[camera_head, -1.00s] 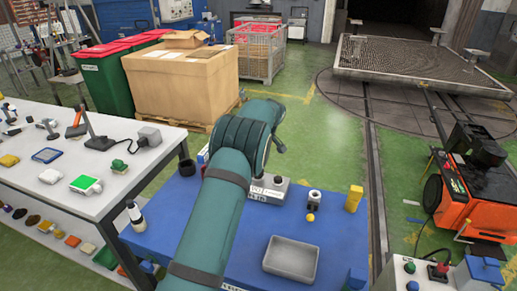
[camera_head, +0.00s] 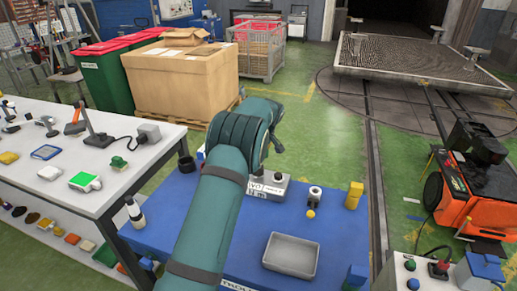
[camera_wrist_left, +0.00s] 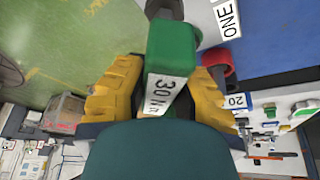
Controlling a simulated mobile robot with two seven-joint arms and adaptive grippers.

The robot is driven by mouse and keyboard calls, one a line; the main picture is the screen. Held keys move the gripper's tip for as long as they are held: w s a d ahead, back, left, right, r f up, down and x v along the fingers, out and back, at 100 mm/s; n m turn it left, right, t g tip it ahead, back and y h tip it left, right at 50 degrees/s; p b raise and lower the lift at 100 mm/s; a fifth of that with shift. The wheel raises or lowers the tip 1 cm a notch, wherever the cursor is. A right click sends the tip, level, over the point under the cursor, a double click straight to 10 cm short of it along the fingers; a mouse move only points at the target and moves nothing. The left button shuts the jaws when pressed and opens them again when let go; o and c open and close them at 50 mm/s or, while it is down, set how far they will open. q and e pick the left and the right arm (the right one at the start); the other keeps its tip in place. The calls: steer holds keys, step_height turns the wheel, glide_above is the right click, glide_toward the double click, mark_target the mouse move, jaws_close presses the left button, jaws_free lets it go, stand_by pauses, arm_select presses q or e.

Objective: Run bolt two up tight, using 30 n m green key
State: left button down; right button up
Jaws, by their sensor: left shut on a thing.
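In the left wrist view, my left gripper (camera_wrist_left: 165,95) has its yellow fingers shut on the green key (camera_wrist_left: 172,50), whose white label reads 30 N m. A dark grey end of the key shows at the top of that view. In the head view my teal left arm reaches over the blue table, and its gripper and the key are hidden behind it. A grey block (camera_head: 268,187) with a partly covered label stands on the table just beyond the arm. A white label reading ONE (camera_wrist_left: 228,18) shows in the wrist view. I cannot make out bolt two. My right gripper is not in view.
The blue table (camera_head: 240,222) also bears a grey tray (camera_head: 291,255), a yellow block (camera_head: 354,195) and a small ringed part (camera_head: 314,194). A white bench (camera_head: 100,195) with tools stands at left. An orange machine (camera_head: 470,195) is at right.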

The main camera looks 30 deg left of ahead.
arm_select(q)
steer(key=shift+m, duration=0.3)
steer(key=shift+m+t, duration=0.3)
steer(key=shift+m, duration=0.1)
steer(key=shift+m+t+h+b, duration=0.3)
steer(key=shift+m+h, duration=0.1)
steer(key=shift+m, duration=0.5)
steer(key=shift+r+m, duration=0.1)
steer(key=shift+m, duration=0.6)
steer(key=shift+a, duration=0.1)
